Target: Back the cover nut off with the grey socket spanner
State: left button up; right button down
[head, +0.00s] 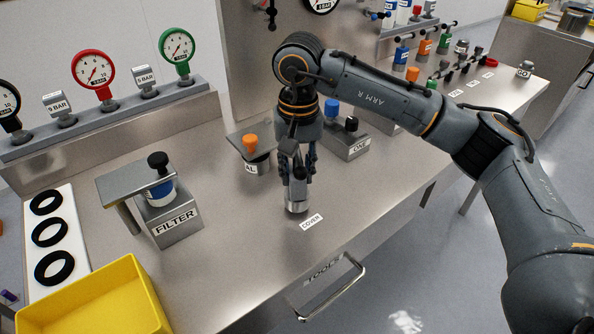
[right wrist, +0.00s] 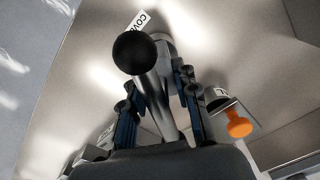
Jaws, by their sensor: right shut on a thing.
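My right gripper (head: 297,178) points down at the front middle of the steel bench, beside the COVER label (head: 311,222). It is shut on the grey socket spanner (head: 297,207), whose lower end shows just below the fingers. In the right wrist view, the spanner's grey bar (right wrist: 157,103) with a black ball end (right wrist: 138,52) points towards the camera between the blue-padded fingers (right wrist: 160,108). The cover nut is not visible. I cannot tell whether the socket sits around it. My left gripper is not in view.
A block with an orange knob (head: 250,142) stands close left of the right gripper, and a block with blue and black knobs (head: 347,140) behind it to the right. The FILTER block (head: 175,222) and yellow bin (head: 97,306) are left. A drawer handle (head: 335,291) juts out in front.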

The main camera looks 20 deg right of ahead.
jog(key=shift+r, duration=0.15)
jog(key=shift+r+p, duration=1.95)
jog(key=shift+r, duration=1.5)
jog(key=shift+f, duration=0.1)
